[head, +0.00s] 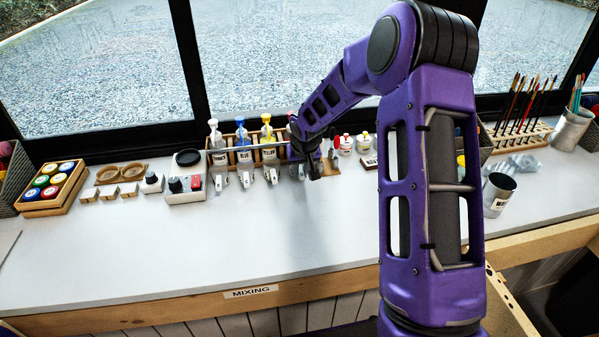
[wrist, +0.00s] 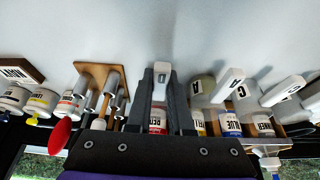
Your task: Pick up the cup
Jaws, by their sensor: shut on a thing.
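My gripper (wrist: 161,88) is shut in the wrist view, with its two dark fingers on either side of a small cup's pale handle (wrist: 161,74), which carries a dark letter. The rest of that cup is mostly hidden by the fingers. In the head view my gripper (head: 314,172) points down at the right end of the row of cups, and the held cup cannot be made out there. Other metal cups with white lettered handles stand beside it, one in the wrist view (wrist: 202,88) and one in the head view (head: 246,181).
Pump bottles (head: 242,143) stand in a wooden rack behind the cups. A red spoon-like tool (wrist: 58,134) and metal tools in a wooden stand (wrist: 97,71) are close to the gripper's left in the wrist view. Small jars (head: 346,143) stand right. The white counter (head: 200,245) is clear in front.

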